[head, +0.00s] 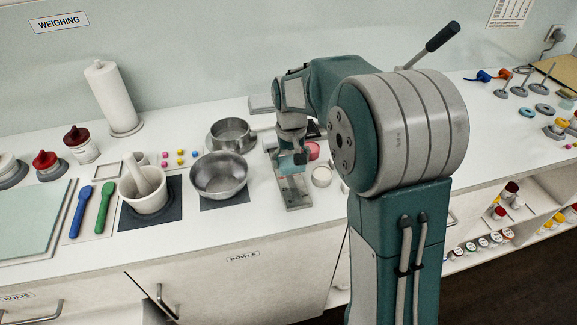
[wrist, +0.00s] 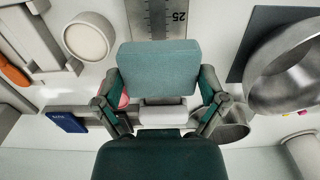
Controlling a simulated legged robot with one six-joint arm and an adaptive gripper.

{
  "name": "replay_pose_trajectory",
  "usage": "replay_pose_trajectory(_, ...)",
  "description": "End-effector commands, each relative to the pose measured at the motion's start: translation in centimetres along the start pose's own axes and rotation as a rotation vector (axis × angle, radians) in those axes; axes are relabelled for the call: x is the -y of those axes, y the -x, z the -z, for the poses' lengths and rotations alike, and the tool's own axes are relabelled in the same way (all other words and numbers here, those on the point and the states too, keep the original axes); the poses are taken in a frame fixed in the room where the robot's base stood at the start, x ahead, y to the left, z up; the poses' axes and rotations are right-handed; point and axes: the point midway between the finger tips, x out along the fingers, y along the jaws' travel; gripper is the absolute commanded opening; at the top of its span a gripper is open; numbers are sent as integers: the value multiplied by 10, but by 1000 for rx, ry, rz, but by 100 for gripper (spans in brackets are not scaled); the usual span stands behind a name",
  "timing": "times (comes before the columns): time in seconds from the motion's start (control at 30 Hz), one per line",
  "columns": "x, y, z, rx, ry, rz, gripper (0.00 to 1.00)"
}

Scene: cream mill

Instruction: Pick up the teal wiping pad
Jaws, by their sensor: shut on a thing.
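The teal wiping pad (wrist: 158,69) is a pale teal block in the middle of the wrist view. My gripper (wrist: 159,88) is shut on it, with one dark finger at each side. In the head view my gripper (head: 292,153) is over the counter, just right of the steel bowls.
A large steel bowl (head: 219,175) and a steel pan (head: 231,134) stand close left of my gripper. A small white round pot (head: 321,176) is close right. A mortar with pestle (head: 146,190) stands further left. Bare counter lies in front of the bowls.

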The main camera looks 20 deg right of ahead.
Motion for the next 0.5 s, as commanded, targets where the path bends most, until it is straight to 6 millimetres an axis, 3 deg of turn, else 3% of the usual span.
replay_pose_trajectory(0.17, 0, 41, -32, -6, 0, 0, 63)
replay_pose_trajectory(0.5, 0, 68, -99, -2, 0, 0, 63)
